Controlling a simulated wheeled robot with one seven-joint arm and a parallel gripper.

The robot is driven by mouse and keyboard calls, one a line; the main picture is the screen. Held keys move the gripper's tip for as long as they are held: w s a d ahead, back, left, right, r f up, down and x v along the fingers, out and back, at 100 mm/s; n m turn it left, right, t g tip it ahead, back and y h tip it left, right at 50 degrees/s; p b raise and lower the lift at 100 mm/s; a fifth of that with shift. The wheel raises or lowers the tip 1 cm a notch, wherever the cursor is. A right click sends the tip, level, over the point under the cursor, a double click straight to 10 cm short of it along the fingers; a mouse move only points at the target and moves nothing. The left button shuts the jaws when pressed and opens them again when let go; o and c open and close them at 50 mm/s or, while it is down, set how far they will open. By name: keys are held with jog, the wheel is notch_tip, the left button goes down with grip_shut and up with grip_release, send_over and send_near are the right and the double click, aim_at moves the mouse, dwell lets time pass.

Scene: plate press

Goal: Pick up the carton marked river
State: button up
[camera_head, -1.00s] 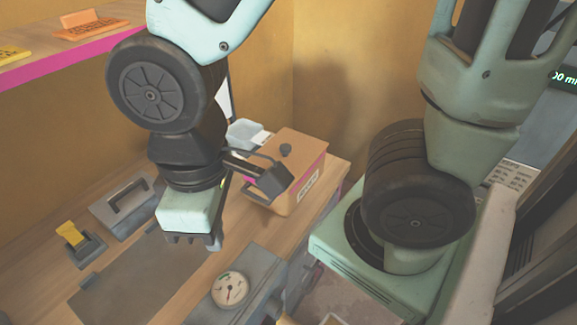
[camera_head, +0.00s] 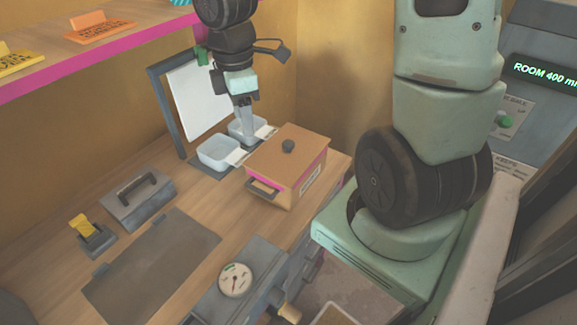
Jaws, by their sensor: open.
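I see no carton on which the word river can be read. My gripper (camera_head: 246,128) points down over the back of the bench, above or in front of two small white trays; its open jaws look empty. A lidded tan box (camera_head: 287,158) with a dark knob, a pink band and a side handle stands to the right of my gripper. The lettering on its white label is too small to read.
A white board (camera_head: 197,100) in a dark frame stands behind the white trays (camera_head: 218,153). A grey block with a handle (camera_head: 138,202), a yellow-topped holder (camera_head: 92,236), a flat grey plate (camera_head: 150,262) and a dial gauge (camera_head: 235,280) are nearer. Orange and yellow signs stand on a pink-edged shelf (camera_head: 70,72).

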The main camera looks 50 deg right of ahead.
jog(key=w+d+n+p, duration=0.1)
jog(key=d+n, duration=0.1)
jog(key=d, duration=1.2)
jog(key=b, duration=0.1)
send_over(289, 142)
notch_tip(289, 142, down, 11)
jog(key=shift+w+f, duration=0.15)
jog(key=shift+f, duration=2.7)
grip_shut()
